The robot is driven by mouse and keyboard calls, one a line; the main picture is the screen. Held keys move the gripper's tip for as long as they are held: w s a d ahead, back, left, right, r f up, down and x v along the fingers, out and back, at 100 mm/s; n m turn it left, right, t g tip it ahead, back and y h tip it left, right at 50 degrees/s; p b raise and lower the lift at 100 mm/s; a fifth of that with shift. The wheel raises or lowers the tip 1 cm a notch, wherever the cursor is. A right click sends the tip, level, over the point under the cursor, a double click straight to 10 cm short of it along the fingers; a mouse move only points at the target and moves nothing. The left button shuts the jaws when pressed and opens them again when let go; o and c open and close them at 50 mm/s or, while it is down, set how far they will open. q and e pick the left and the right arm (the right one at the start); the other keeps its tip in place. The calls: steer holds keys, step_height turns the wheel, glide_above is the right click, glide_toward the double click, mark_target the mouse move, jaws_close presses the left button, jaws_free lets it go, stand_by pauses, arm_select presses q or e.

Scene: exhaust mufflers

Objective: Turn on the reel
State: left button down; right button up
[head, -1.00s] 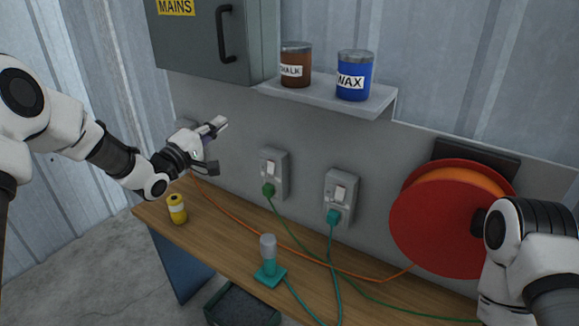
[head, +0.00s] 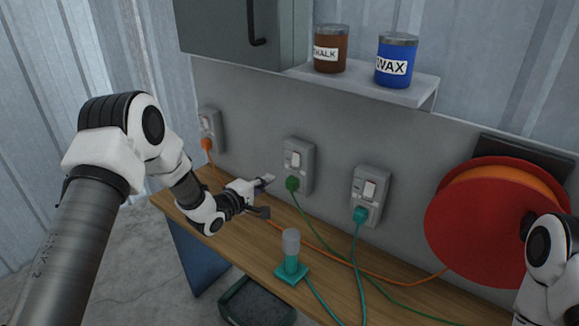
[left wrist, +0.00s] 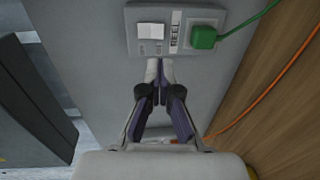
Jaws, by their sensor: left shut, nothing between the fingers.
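The reel (head: 478,232) is a red drum wound with orange cable, at the right of the head view. An orange cable runs from its foot along the bench; an orange plug (head: 207,144) sits in the left wall socket (head: 211,122). The middle socket (head: 299,158) holds a green plug (head: 292,184). In the left wrist view this socket has a REEL label (left wrist: 175,33) between its white rocker switch (left wrist: 151,31) and the green plug (left wrist: 203,38). My left gripper (left wrist: 160,68) is shut and empty, its tips just below the socket. My right gripper is out of view.
The right socket (head: 368,194) holds a teal plug (head: 360,214). A teal-based lamp-like object (head: 291,258) stands on the wooden bench (head: 340,286). Chalk (head: 330,50) and wax (head: 396,60) tins sit on a shelf above, beside a grey cabinet (head: 225,35).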

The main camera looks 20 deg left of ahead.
mark_target(295, 164)
arm_select(q)
steer(key=p+x, duration=0.2)
steer(key=x, duration=0.8)
steer(key=shift+w+d, duration=0.1)
steer(key=shift+w, duration=0.15)
steer(key=shift+w+f, duration=0.1)
steer(key=shift+w, duration=0.05)
